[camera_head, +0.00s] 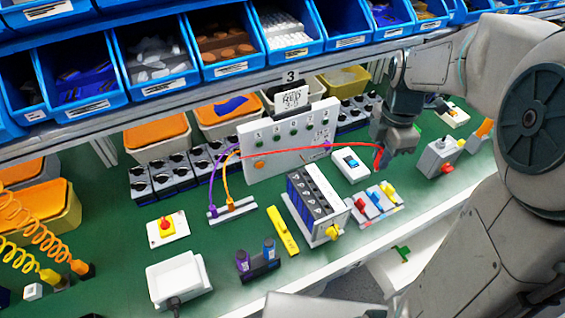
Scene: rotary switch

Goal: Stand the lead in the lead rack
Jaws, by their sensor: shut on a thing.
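My gripper (384,155) is shut on one end of the red lead (300,155), above the right side of the green bench. The red lead stretches left from the gripper across the front of the white socket panel (285,158). Its far end is near the panel's left edge, and I cannot tell exactly where it ends. The lead rack looks to be the low grey bar (245,208) in front of the panel. A purple lead (213,185) and an orange lead (227,185) stand in it. My gripper is well to the right of this bar.
Blue bins (157,62) overhang the back. Green bench shows around the rack.

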